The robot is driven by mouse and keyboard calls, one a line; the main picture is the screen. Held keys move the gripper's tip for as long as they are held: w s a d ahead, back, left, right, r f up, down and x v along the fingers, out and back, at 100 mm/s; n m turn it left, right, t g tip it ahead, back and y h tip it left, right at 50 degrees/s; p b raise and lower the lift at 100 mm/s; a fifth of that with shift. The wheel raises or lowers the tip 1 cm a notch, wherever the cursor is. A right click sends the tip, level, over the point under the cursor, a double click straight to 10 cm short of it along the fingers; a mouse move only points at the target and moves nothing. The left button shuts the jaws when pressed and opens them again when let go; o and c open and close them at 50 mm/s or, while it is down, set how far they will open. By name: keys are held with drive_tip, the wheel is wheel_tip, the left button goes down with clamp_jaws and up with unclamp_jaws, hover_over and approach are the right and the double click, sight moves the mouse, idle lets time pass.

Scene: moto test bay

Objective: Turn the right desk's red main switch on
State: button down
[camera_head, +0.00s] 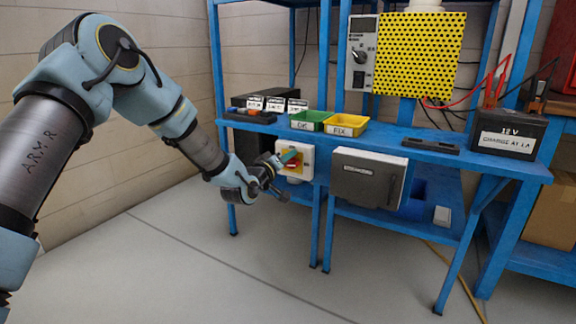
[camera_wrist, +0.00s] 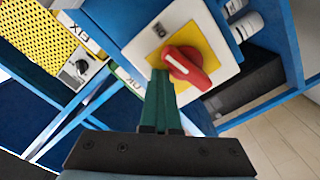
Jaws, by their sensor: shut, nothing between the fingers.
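The red main switch (camera_head: 292,166) is a rotary handle on a yellow plate in a white box, on the front of the blue desk under the green and yellow bins. In the wrist view the red handle (camera_wrist: 190,67) lies diagonally across the yellow plate (camera_wrist: 205,42), and a small dark marking shows on the white box (camera_wrist: 133,42). My gripper (camera_wrist: 161,74) is shut and empty, its green fingers side by side. The fingertips are right beside the handle's left end; I cannot tell if they touch it. In the head view my gripper (camera_head: 288,156) partly covers the switch.
A grey box (camera_head: 368,178) hangs under the desktop right of the switch. On the desk stand a green bin (camera_head: 309,121), a yellow bin (camera_head: 346,125) and a black battery (camera_head: 508,135). Blue desk legs stand close below the switch. The floor in front is clear.

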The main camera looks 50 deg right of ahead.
drive_tip(key=shift+a+f, duration=0.15)
drive_tip(key=shift+f, duration=0.5)
drive_tip(key=shift+w, duration=0.15)
drive_tip(key=shift+w+a, duration=0.15)
drive_tip(key=shift+w, duration=0.35)
drive_tip(key=r+v, duration=0.1)
drive_tip(key=v, duration=0.6)
drive_tip(key=shift+s+a, duration=0.3)
drive_tip(key=shift+s, duration=0.05)
